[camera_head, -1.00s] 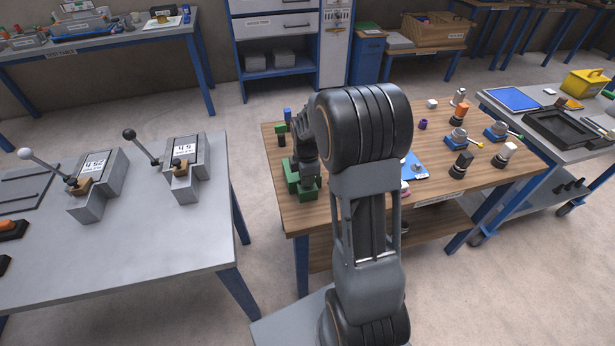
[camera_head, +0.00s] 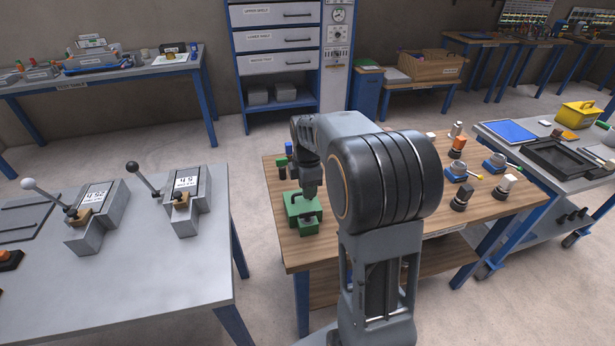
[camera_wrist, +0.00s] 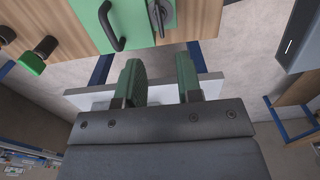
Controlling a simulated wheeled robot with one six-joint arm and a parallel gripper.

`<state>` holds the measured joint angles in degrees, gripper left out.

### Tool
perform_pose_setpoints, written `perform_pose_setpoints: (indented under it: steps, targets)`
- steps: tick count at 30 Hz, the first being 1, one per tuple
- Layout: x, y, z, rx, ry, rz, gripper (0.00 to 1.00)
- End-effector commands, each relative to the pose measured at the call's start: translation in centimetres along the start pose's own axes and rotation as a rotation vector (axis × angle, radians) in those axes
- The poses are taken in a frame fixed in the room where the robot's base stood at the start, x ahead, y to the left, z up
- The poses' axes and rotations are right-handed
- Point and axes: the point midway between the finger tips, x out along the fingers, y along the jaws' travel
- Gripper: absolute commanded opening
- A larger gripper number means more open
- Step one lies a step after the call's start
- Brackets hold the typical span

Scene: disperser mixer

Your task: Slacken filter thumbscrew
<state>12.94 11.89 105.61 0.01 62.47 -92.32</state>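A green fixture (camera_head: 298,207) stands on the wooden table, below the end of my arm. It also fills the upper middle of the wrist view (camera_wrist: 88,22), with a black handle (camera_wrist: 110,30) on it. A small grey metal part (camera_wrist: 165,14) sits at its right edge; I cannot tell whether this is the filter thumbscrew. My gripper (camera_wrist: 160,75) has two green-padded fingers set apart with nothing between them. It is apart from the fixture in that view. In the head view its fingertips are hard to make out against the fixture.
Green-topped (camera_wrist: 33,62) and other small dark cylinders stand left of the fixture. Several capped cylinders and round fittings (camera_head: 455,170) stand on the table's right side. A grey bench (camera_head: 150,270) with two lever gauges is at left, across a floor gap.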

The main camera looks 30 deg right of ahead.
Motion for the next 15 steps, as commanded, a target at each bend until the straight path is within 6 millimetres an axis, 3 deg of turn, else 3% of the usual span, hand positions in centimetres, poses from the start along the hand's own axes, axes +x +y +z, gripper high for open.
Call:
perform_pose_setpoints:
  steps: [6,15]
  targets:
    - [-2.9,0.0,0.0,0.000,0.000,0.003,0.33]
    - [-3.9,0.0,0.0,0.000,0.000,0.000,0.33]
